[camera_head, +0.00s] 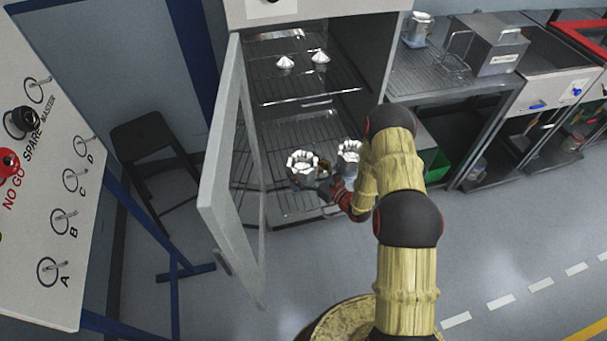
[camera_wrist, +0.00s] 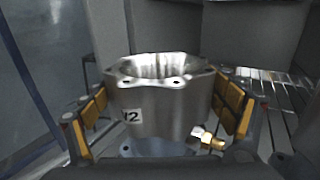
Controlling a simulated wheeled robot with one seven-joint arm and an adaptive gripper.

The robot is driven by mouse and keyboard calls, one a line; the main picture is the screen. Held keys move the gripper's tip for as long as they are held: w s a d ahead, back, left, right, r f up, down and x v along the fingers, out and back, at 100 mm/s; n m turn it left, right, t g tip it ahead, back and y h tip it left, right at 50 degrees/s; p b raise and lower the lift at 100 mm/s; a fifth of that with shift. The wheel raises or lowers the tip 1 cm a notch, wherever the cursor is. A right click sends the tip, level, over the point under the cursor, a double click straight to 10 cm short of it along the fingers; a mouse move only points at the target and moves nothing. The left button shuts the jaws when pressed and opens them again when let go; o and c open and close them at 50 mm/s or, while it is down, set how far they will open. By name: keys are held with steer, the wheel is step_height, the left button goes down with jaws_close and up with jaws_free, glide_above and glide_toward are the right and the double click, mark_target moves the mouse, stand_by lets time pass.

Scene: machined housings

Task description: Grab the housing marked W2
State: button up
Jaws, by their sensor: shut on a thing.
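A silvery machined housing with an open top (camera_wrist: 160,105) fills the middle of the wrist view. A white label on its left front reads "2" after a partly cut letter, likely W2, and a brass fitting (camera_wrist: 207,138) sticks out low on its right. My gripper (camera_wrist: 165,112) is shut on it, with yellow-padded fingers on both sides. In the head view this housing (camera_head: 302,163) is at the left of my gripper (camera_head: 322,183), in front of the open cabinet's lower rack. It looks upright. Whether it touches the rack cannot be told.
Another housing (camera_head: 348,152) stands close to the right, partly behind my arm. The cabinet door (camera_head: 228,170) stands open at the left. Two cone-shaped parts (camera_head: 320,57) sit on the upper rack (camera_head: 275,85).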

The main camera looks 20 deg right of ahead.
steer(key=c, duration=1.2)
steer(key=shift+r, duration=0.1)
steer(key=shift+c, duration=0.3)
